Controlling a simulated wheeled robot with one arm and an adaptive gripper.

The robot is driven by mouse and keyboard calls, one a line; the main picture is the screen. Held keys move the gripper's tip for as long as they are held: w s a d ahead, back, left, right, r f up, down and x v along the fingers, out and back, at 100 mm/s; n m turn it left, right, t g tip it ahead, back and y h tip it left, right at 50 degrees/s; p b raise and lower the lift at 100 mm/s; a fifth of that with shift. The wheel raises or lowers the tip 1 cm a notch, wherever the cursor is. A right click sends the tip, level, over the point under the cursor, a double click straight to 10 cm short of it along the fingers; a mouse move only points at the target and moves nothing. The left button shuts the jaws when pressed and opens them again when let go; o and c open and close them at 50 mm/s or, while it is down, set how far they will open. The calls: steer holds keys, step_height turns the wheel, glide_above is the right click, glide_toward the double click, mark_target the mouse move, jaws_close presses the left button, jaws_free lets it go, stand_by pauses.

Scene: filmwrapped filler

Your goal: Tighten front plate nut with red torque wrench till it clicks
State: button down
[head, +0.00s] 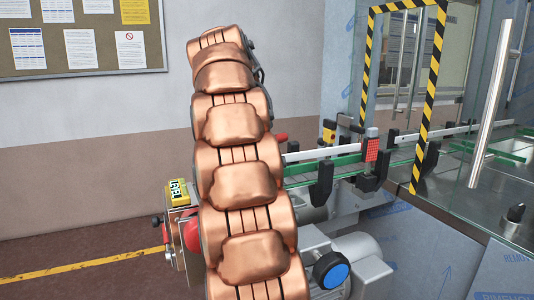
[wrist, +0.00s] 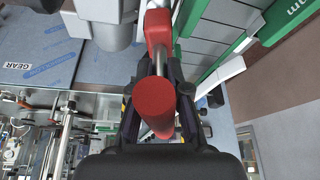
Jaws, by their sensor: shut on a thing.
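The red torque wrench (wrist: 152,108) is between the two dark fingers of my gripper (wrist: 157,82) in the wrist view. My gripper is shut on its red handle, whose round end faces the camera. A steel shaft runs from the handle to a red head (wrist: 158,27) at the top of the view. I cannot tell whether that head touches anything. In the head view my copper-coloured arm hides the gripper and most of the wrench. A small red piece (head: 280,137) shows beside the arm; I cannot tell what it is. I cannot make out the front plate nut.
A conveyor with green and white rails (head: 318,166) runs right of my arm toward a glass-walled machine with a striped frame (head: 433,95). A yellow counter (head: 178,193) sits left of my arm. A grey motor with a blue knob (head: 331,270) is low at the centre right.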

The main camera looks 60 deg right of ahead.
steer(key=shift+n, duration=0.3)
steer(key=shift+r, duration=0.15)
